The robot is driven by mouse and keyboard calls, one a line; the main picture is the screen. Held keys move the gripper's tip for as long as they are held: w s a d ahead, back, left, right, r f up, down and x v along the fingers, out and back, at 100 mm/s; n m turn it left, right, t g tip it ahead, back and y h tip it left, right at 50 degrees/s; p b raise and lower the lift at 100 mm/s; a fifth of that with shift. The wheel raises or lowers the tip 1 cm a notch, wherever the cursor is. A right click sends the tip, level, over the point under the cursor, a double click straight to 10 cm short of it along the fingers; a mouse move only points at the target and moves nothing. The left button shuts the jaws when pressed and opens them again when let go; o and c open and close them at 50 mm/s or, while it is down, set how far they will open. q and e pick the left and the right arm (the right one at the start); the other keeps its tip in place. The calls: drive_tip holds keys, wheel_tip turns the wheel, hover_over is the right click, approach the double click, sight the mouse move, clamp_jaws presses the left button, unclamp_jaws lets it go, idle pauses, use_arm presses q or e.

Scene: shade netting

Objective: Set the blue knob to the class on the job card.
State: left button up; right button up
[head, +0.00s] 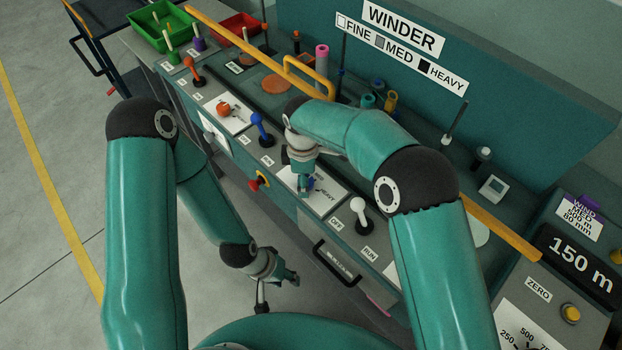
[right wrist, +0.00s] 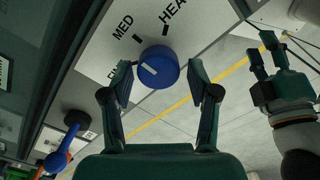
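The blue knob (right wrist: 158,68) sits on a white dial plate (right wrist: 95,62) marked MED and HEAVY, with a third label partly hidden by a finger. Its white line lies toward the left, on the side of the partly hidden label, away from the MED and HEAVY ticks. My right gripper (right wrist: 161,76) is open, one finger on each side of the knob; contact cannot be told. In the head view the right gripper (head: 304,187) mostly covers the knob (head: 311,184). My left gripper (head: 279,279) is open and empty.
A blue lever (head: 262,131) and a white-topped lever (head: 361,214) flank the dial plate. A yellow rail (head: 316,79) runs behind. The left gripper hangs over clear floor in front of the bench.

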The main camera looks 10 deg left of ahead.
drive_tip(key=shift+d, duration=0.2)
drive_tip(key=shift+w+r, duration=0.1)
drive_tip(key=shift+r, duration=3.55)
